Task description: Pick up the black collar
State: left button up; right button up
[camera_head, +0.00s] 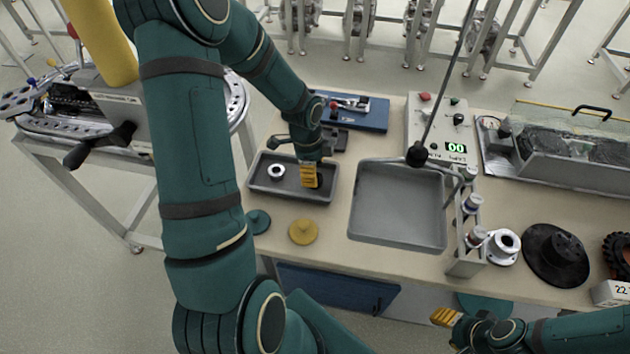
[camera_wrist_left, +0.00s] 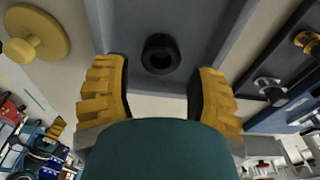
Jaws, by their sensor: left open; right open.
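The black collar (camera_wrist_left: 160,54) lies in the grey tray, between and just beyond the yellow fingertips in the left wrist view. In the head view I cannot make it out; my left gripper seems to hide it. My left gripper (camera_head: 310,178) is open, pointing down over the right half of the grey tray (camera_head: 262,190). Its two yellow fingers (camera_wrist_left: 160,97) stand apart with nothing between them. My right gripper (camera_head: 446,317) is low at the front edge of the table, far from the tray, with only its yellow fingertips clearly showing.
A silver ring (camera_head: 276,171) lies in the tray left of my gripper. Yellow (camera_head: 303,231) and teal (camera_head: 259,221) knobbed discs sit in front. A larger empty grey tray (camera_head: 398,206) is right, with a black ball-ended lever (camera_head: 417,156) above its far edge. A blue plate (camera_head: 360,113) lies behind.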

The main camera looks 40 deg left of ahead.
pick_arm(q)
notch_tip(320, 180, down, 4)
jog(key=shift+w+d+r+b, duration=0.1)
jog(key=shift+w+d+b, duration=0.05)
jog(key=shift+b, duration=0.25)
jog(key=shift+c, duration=0.5)
grip_shut()
